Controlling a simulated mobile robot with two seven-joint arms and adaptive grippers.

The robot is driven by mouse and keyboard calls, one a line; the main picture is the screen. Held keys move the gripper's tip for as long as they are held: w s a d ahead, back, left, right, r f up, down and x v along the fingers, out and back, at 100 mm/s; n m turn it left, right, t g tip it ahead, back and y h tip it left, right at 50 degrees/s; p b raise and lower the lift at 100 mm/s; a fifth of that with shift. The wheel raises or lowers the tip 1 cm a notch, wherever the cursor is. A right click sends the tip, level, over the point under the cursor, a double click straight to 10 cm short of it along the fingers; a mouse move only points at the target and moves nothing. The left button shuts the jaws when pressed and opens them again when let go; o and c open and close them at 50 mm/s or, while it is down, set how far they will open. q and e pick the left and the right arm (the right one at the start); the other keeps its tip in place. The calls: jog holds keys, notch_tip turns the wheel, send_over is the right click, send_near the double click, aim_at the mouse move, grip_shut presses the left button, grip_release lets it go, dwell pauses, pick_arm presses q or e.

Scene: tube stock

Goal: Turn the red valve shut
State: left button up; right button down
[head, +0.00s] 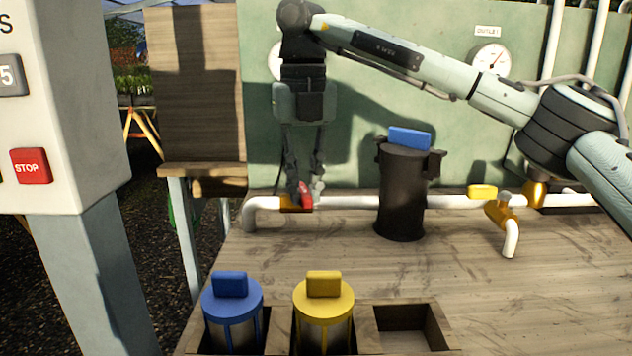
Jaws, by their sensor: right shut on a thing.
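The red valve handle (306,195) sits on an orange valve body (290,204) at the left end of the white pipe (347,202). My right gripper (306,192) reaches down from above, with its fingers around the red handle. It is shut on the handle, and the fingers hide part of it. How far the handle is turned is hard to tell. My left gripper is not in view.
A black canister (401,195) with a blue top block stands right of the valve. A yellow-handled tap (502,213) is farther right. Blue (232,303) and yellow (323,303) lidded canisters sit in front slots beside an empty slot (402,327). A control box (60,110) stands left.

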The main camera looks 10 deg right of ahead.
jog(key=shift+w+a+r+m, duration=0.15)
jog(key=shift+a+m, duration=0.75)
jog(key=shift+m, duration=0.5)
jog(key=c, duration=1.5)
grip_release()
jog(key=shift+a, duration=0.1)
notch_tip(320, 180, up, 12)
jog(key=shift+f, duration=0.1)
